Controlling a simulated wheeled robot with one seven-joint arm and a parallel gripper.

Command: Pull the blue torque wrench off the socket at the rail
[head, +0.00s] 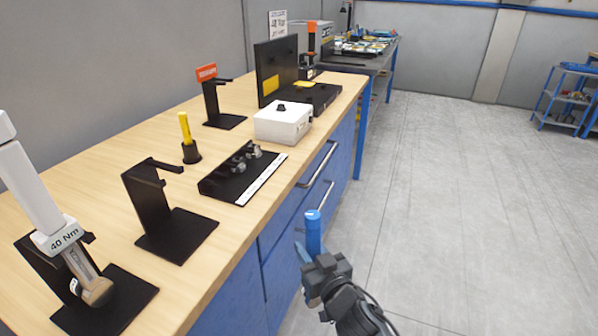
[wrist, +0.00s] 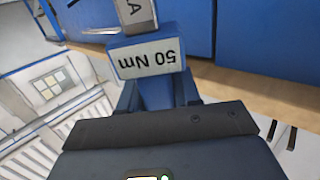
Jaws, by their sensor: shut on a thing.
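The blue torque wrench (head: 313,232) stands roughly upright in my gripper (head: 318,272), over the floor side of the bench's front edge. In the wrist view the wrench (wrist: 185,25) fills the upper middle, with a "50 Nm" label facing the camera. My gripper is shut on it. The wrench's drive end is not clearly visible in either view. A black rail block (head: 217,187) lies on the bench, with silver sockets (head: 243,160) and a white strip along its front. It is up and left of my gripper, and the wrench is apart from it.
A white torque wrench marked 40 Nm (head: 35,190) rests on a black stand at the left. An empty black stand (head: 150,205), a yellow-handled tool (head: 186,130) and a white box (head: 283,122) are on the bench. Drawer handles (head: 322,163) project from its front. The floor (head: 470,200) at right is clear.

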